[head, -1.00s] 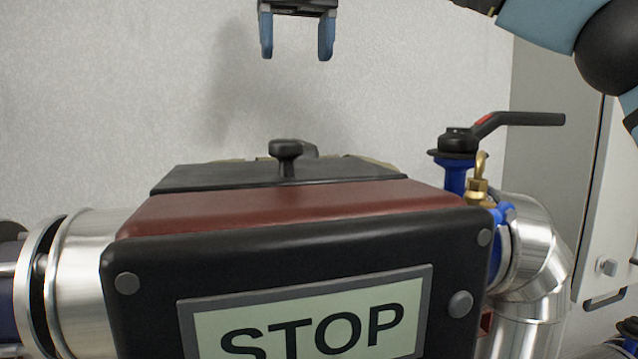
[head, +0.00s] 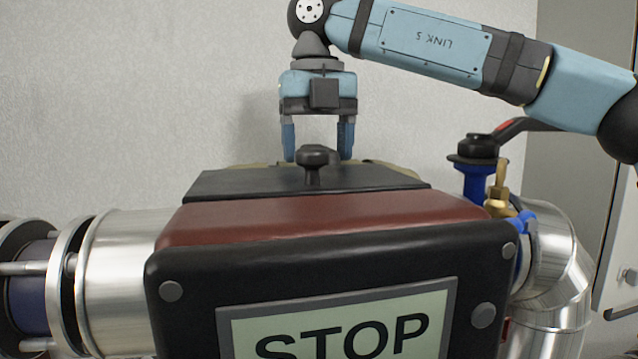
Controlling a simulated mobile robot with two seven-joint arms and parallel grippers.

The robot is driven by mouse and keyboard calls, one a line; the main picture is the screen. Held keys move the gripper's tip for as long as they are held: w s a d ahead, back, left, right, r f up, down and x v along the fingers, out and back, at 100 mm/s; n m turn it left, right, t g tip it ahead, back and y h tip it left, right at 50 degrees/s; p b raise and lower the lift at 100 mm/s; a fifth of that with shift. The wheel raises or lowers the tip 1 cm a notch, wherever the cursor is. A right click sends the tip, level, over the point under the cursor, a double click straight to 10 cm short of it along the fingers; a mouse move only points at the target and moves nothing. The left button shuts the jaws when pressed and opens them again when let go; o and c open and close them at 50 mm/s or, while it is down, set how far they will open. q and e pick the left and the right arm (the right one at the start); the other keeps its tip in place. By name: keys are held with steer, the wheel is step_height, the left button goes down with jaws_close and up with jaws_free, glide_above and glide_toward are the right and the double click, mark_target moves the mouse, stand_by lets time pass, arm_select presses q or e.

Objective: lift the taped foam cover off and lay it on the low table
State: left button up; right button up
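The exchanger has a black front panel (head: 190,325) with a STOP sign, a dark red body (head: 320,217) and a flat black top (head: 240,184) with a black knob (head: 313,165). Tan edges (head: 385,166) show behind the black top; I cannot tell whether they are the taped foam cover, as most of that part is hidden. My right gripper (head: 318,152) points down, its blue fingers apart on either side of the knob in the picture. It seems to be behind the knob, with nothing visibly held. My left gripper and the low table are not in view.
A silver pipe (head: 122,270) with flanges leaves to the left. At the right are a blue valve with a black lever (head: 525,127), a brass fitting (head: 498,190) and a bent silver pipe (head: 555,260). A grey wall (head: 120,100) stands behind, with a cabinet at the far right.

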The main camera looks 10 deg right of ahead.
steer(key=shift+d+f, duration=0.1)
steer(key=shift+f, duration=0.45)
steer(key=c, duration=0.8)
jaws_close()
steer(key=shift+r, duration=0.1)
